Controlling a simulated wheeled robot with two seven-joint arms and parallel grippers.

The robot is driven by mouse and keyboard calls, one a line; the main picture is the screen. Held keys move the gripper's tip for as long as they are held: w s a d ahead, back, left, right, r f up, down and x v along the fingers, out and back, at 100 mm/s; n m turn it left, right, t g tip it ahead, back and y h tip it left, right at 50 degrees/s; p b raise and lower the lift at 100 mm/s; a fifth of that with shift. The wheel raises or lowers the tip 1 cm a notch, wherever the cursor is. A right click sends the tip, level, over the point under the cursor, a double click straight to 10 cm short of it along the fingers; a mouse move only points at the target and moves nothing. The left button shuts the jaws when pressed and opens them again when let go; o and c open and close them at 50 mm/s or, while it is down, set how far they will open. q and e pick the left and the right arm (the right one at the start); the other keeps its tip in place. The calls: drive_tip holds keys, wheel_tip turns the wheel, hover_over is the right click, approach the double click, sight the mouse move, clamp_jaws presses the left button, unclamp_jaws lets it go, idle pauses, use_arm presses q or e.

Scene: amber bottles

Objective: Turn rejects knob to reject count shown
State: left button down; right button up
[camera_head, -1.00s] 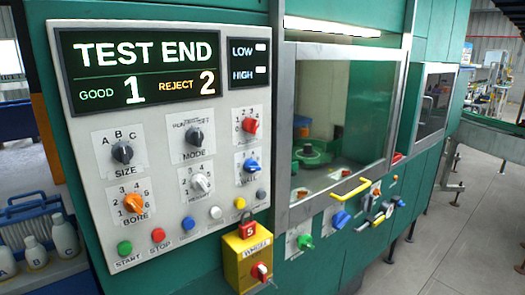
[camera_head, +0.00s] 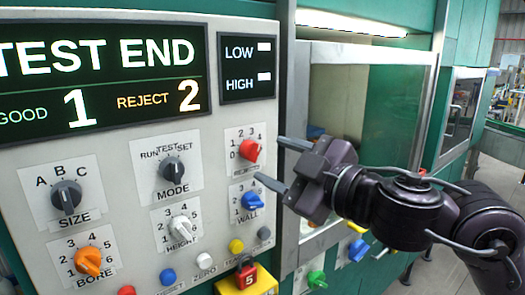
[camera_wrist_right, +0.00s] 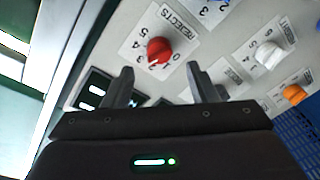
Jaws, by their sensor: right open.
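The red rejects knob (camera_head: 249,151) sits on a white numbered label (camera_head: 240,133) on the grey panel. I cannot tell which number it points to. The display (camera_head: 100,75) reads TEST END, GOOD 1, REJECT 2. My right gripper (camera_head: 267,158) is open just in front of the rejects knob, its fingers pointing at the panel, one above and one below the knob's level. In the right wrist view the red knob (camera_wrist_right: 159,50) shows beyond the gap between the open fingers (camera_wrist_right: 160,68), apparently not touched. My left gripper is out of view.
The blue wall knob (camera_head: 251,201) is just below, close to the lower finger. The mode knob (camera_head: 172,168) and height knob (camera_head: 181,229) are to the left. A window frame (camera_head: 292,100) stands right of the panel.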

sight(258, 152)
drive_tip(key=x, duration=0.3)
drive_tip(key=shift+w, duration=0.15)
drive_tip(key=shift+p+x, duration=0.3)
drive_tip(key=shift+x, duration=0.55)
drive_tip(key=c, duration=0.9)
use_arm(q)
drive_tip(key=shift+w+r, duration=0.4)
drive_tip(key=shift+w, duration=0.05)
use_arm(e)
drive_tip(key=shift+c, duration=0.2)
drive_tip(key=shift+d+n, duration=0.1)
drive_tip(key=shift+n, duration=0.3)
drive_tip(key=n, duration=0.2)
drive_tip(key=shift+n, duration=0.3)
use_arm(q)
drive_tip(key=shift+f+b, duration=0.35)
drive_tip(key=shift+b, duration=0.05)
use_arm(e)
drive_tip(key=shift+r+n+h, duration=0.1)
drive_tip(key=shift+n+h, duration=0.2)
drive_tip(key=shift+n, duration=1.6)
